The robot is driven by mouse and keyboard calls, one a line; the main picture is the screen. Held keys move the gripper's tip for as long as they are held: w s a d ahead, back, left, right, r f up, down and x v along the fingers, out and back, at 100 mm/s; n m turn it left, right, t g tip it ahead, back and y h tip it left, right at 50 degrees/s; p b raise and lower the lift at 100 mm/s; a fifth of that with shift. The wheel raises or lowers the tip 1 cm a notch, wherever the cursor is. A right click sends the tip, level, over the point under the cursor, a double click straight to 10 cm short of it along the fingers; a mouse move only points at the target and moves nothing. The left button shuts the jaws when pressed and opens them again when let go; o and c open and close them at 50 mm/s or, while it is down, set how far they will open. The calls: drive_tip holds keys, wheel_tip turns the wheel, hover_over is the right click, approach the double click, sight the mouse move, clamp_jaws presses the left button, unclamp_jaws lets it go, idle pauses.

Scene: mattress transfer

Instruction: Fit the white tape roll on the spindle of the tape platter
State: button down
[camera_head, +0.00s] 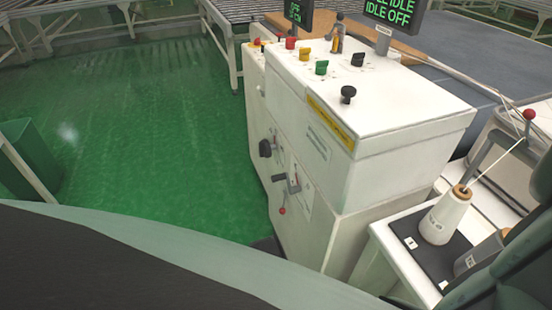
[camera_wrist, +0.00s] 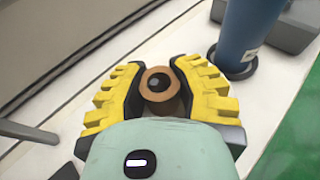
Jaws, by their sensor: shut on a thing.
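My gripper (camera_wrist: 160,95) shows in the wrist view, its yellow ribbed finger pads closed on both sides of a brown round piece (camera_wrist: 157,72) with a dark centre. The piece looks like a ring or core seen end-on; its lower part is hidden by the fingers and the pale green gripper body. I cannot make out a white tape roll with certainty, nor the spindle and tape platter. My gripper does not show clearly in the head view.
In the wrist view a blue cylinder (camera_wrist: 248,30) stands on a white surface (camera_wrist: 110,55) close to the right finger. In the head view a white machine (camera_head: 380,110) carries knobs and displays. A white cone (camera_head: 445,217) with a brown top stands on a dark plate at right.

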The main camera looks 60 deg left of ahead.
drive_tip(key=shift+s+d+f+b, duration=0.1)
drive_tip(key=shift+s+f+b, duration=0.05)
drive_tip(key=shift+f+b, duration=1.05)
drive_tip(key=c, duration=1.1)
unclamp_jaws()
drive_tip(key=shift+s+f, duration=0.1)
drive_tip(key=shift+f, duration=0.05)
drive_tip(key=o, duration=0.4)
wheel_tip(320, 180, up, 10)
